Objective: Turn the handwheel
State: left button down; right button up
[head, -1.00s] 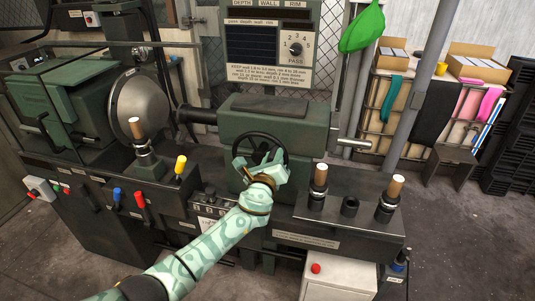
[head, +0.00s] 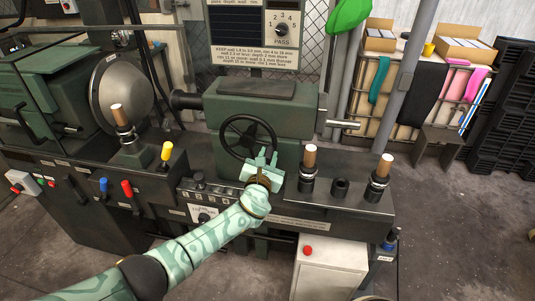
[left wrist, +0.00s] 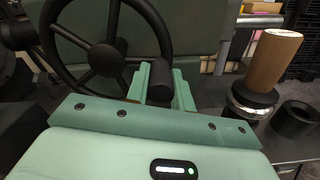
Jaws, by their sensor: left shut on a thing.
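The black handwheel (head: 229,135) sits on the front of the green tailstock (head: 300,110) of the lathe. It has several spokes and also shows in the left wrist view (left wrist: 66,62). My left gripper (head: 263,159) is at the wheel's lower right rim. In the left wrist view its two pale green fingers (left wrist: 160,82) are shut on the wheel's black handle knob (left wrist: 160,84), which stands between them. The fingers hide part of the knob and rim. My right gripper is in neither view.
Wooden-handled tools (head: 309,160) (head: 381,171) stand in a black holder right of the wheel, close to my gripper. A white box with a red button (head: 308,251) is below.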

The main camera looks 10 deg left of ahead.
pick_arm(q)
jog(key=shift+s+f+m, duration=0.1)
jog(key=shift+f+m, duration=0.3)
jog(key=shift+f, duration=0.1)
jog(key=c, duration=1.2)
grip_release()
jog(key=s+p, duration=0.6)
jog(key=s, duration=1)
jog(key=shift+s+a, duration=0.15)
jog(key=shift+a, duration=0.2)
